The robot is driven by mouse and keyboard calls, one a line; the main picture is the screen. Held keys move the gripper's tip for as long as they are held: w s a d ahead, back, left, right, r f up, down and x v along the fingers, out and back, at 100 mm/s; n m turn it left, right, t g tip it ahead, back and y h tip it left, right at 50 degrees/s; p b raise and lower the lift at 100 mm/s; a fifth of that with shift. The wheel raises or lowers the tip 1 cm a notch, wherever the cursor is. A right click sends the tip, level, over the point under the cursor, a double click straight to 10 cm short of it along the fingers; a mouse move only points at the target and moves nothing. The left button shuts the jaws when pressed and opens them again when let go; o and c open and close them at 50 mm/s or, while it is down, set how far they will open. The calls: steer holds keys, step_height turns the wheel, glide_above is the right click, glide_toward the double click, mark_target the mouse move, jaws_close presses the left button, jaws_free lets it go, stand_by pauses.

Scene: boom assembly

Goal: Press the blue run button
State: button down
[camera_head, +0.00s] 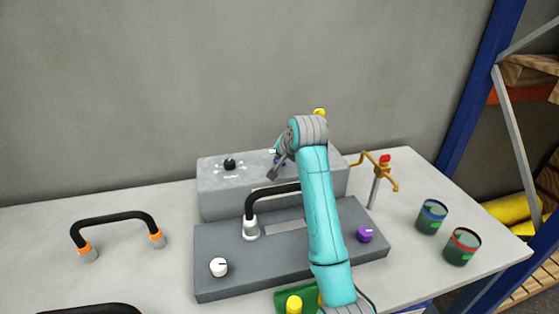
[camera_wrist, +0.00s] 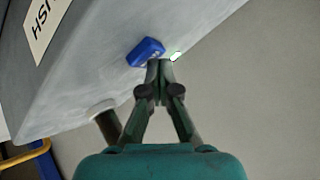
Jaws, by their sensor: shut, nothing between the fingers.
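The blue run button (camera_wrist: 146,51) sits on a face of the grey control box (camera_head: 225,190), which stands at the back of the bench. In the wrist view the button is right by my fingertips, slightly to their left. I cannot tell whether they touch it. My gripper (camera_wrist: 159,64) is shut and empty. In the head view my gripper (camera_head: 274,172) is at the upper part of the box, and my arm hides the box's right part. The button is mostly hidden there behind my gripper.
A small lit green-white lamp (camera_wrist: 176,56) is close to my fingertips. A black knob (camera_head: 230,164) is on the box. In front is a grey panel (camera_head: 215,285) with a black handle (camera_head: 262,191). An orange tap (camera_head: 385,170) and two green cups (camera_head: 431,218) stand right.

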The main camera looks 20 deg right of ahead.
steer(key=shift+r, duration=0.8)
steer(key=shift+r, duration=2.5)
